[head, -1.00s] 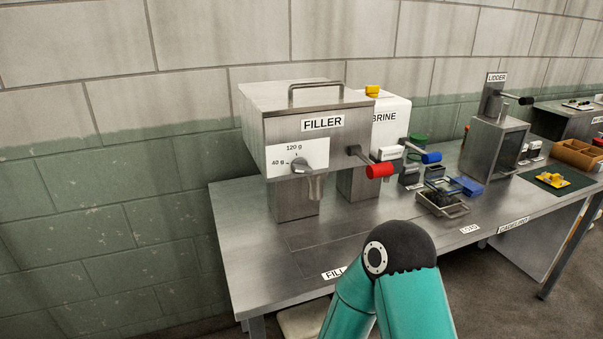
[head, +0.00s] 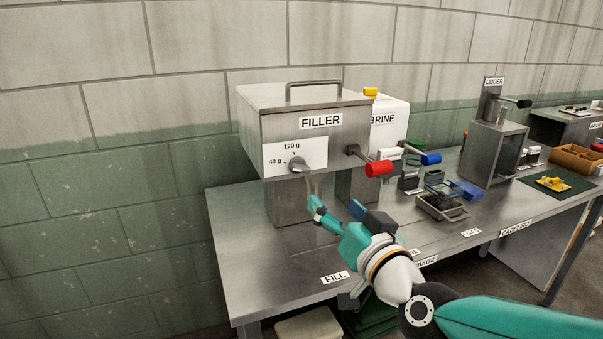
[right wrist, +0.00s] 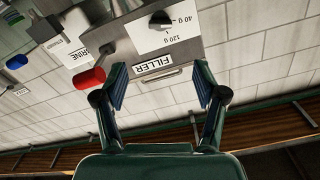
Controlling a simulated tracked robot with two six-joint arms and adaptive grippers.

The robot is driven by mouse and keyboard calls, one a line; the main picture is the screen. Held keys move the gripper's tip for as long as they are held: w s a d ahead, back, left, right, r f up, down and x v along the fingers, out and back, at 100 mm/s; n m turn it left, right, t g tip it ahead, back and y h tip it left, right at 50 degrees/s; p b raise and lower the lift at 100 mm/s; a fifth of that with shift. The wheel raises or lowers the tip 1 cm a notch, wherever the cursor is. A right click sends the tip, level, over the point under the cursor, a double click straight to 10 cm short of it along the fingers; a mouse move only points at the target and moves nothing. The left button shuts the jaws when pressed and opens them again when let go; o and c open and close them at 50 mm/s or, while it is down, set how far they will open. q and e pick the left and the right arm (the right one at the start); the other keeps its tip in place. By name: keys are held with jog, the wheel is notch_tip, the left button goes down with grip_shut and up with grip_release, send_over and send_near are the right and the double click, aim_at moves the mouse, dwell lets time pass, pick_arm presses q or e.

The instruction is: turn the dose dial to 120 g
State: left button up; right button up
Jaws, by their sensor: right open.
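The dose dial (head: 298,165) is a small grey knob on the white plate of the filler (head: 250,110), a steel box on the bench. The plate has a 120 g mark above the knob and a 40 g mark to its left. I cannot tell surely which mark the knob points at. My right gripper (head: 336,208) is open and empty, below and to the right of the dial, apart from it. In the right wrist view the dial (right wrist: 161,20) appears upside down, beyond the open fingers (right wrist: 161,85). My left gripper is not in view.
A red-ended lever (head: 379,168) sticks out of the filler just right of the dial plate. The brine unit (head: 392,112), a blue-ended handle (head: 431,158) and a metal tray (head: 443,208) stand further right. The bench front (head: 265,275) left of my gripper is clear.

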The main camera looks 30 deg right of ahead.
aim_at(302, 172)
jog(key=p+x, duration=0.1)
jog(key=x, duration=1.5)
jog(key=shift+w+a, duration=0.1)
jog(key=shift+w, duration=0.05)
jog(key=shift+a, duration=0.1)
jog(key=c, duration=1.1)
jog(key=shift+f+m+b, duration=0.2)
jog(key=shift+m+b, duration=0.5)
jog(key=shift+b, duration=0.4)
jog(key=shift+c, duration=0.2)
jog(key=m+b, duration=0.5)
jog(key=m, duration=0.2)
jog(key=shift+m+b, duration=0.8)
jog(key=shift+m, duration=1)
